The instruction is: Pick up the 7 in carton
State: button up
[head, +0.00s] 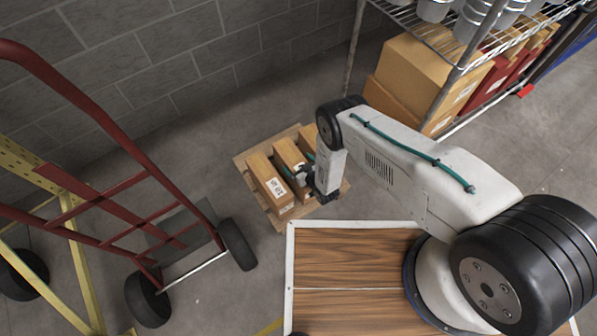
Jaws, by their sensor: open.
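Three long brown cartons stand side by side on a small wooden pallet (281,223) on the floor: a left carton (262,172), a middle carton (287,153) and a right carton (308,136). White labels show on the left and middle ones, but the print is too small to tell which is the 7 in carton. My gripper (316,192) is open, low over the pallet's right side by the near ends of the middle and right cartons. My arm hides part of the right carton. Whether the gripper touches any carton cannot be told.
A red hand truck (120,185) and a yellow frame (75,255) stand at left. A wire shelf (440,35) with metal pails and larger boxes (415,75) below stands at right.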

jog(key=c, duration=2)
jog(key=shift+r, duration=0.1)
jog(key=shift+c, duration=0.2)
